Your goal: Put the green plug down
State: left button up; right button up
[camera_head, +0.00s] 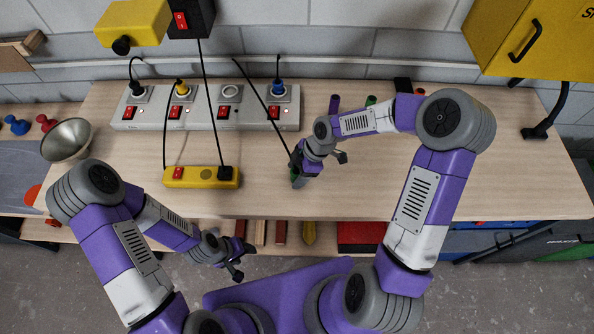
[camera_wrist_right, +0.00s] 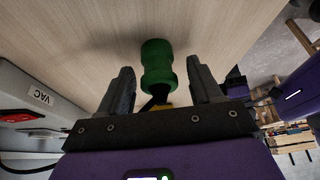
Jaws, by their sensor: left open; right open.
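The green plug (camera_head: 297,182) is at the wooden bench top near its front edge, partly hidden by my right gripper. In the right wrist view the green plug (camera_wrist_right: 157,65) shows whole against the wood, with a dark and yellow part at its near end. My right gripper (camera_head: 316,164) is open. In the wrist view its fingers (camera_wrist_right: 161,88) stand on both sides of the plug, with a gap on each side. My left gripper (camera_head: 242,261) is open and empty, in front of the bench and apart from it.
A grey power strip (camera_head: 205,109) with red switches and several sockets lies at the back of the bench. A yellow power strip (camera_head: 201,178) lies left of the plug. A metal bowl (camera_head: 67,140) is at the left edge. The bench's right part (camera_head: 535,180) is clear.

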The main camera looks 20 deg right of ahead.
jog(key=shift+r+p, duration=0.5)
jog(key=shift+r, duration=0.05)
jog(key=p+v, duration=0.1)
jog(key=v, duration=1.1)
jog(key=shift+p, duration=0.3)
